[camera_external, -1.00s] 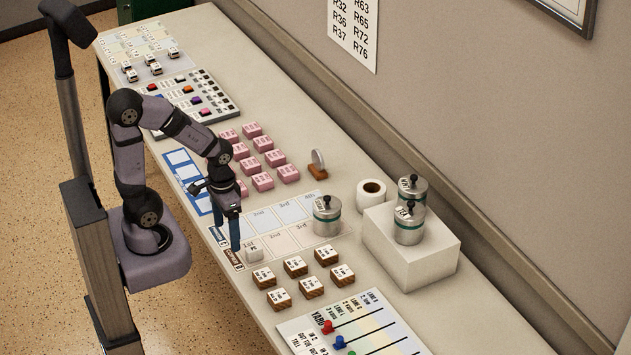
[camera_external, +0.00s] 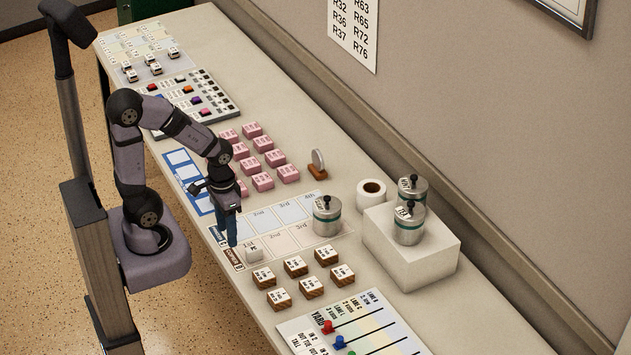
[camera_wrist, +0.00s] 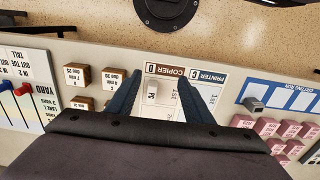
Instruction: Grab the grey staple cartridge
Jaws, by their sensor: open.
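A small grey piece with a dark end (camera_wrist: 253,104), which looks like the grey staple cartridge, lies at the edge of the blue-and-white strip in the wrist view. It also shows beside my wrist in the external view (camera_external: 197,187). My gripper (camera_external: 231,243) points down above the front edge of the printed sheet, away from that piece. In the wrist view my gripper (camera_wrist: 160,85) is open and empty.
Pink blocks (camera_external: 263,181) stand behind my gripper and wooden labelled blocks (camera_external: 295,265) in front. A metal canister (camera_external: 326,216) stands on the sheet. Two more canisters stand on a white box (camera_external: 425,262), near a paper roll (camera_external: 371,194). Several sheet squares are bare.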

